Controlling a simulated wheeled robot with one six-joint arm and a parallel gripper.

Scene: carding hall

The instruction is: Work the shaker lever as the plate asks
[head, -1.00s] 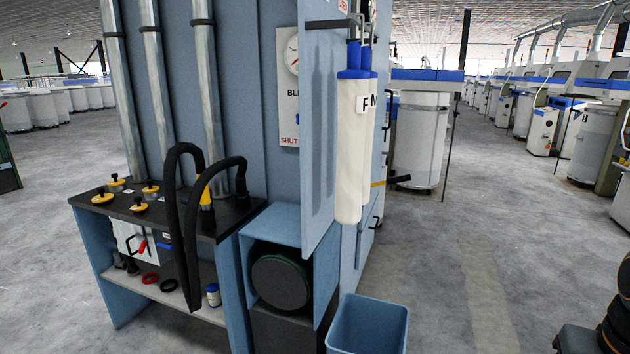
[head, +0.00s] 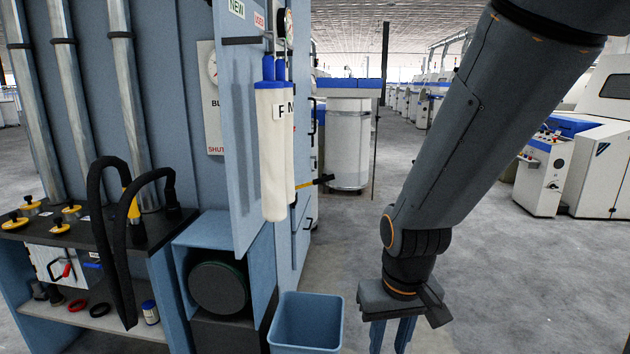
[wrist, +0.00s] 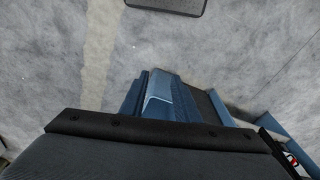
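A black lever (head: 325,180) with a yellow part at its base sticks out from the right side of the blue cabinet (head: 245,140) in the head view, behind the hanging filter sleeves. A white plate (head: 213,95) with a gauge and red lettering is partly hidden by the cabinet's open panel; its full text cannot be read. My gripper (head: 391,335) hangs at the lower right, pointing down, well apart from the lever. Its two blue fingers stand apart with nothing seen between them, and their tips reach the picture's bottom edge.
White sleeves (head: 272,150) hang at the open panel. A blue bin (head: 306,322) stands on the floor below. A bench (head: 95,237) with yellow-rimmed knobs and black hoses is at left. A white drum (head: 348,150) stands behind. Grey floor lies open to the right.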

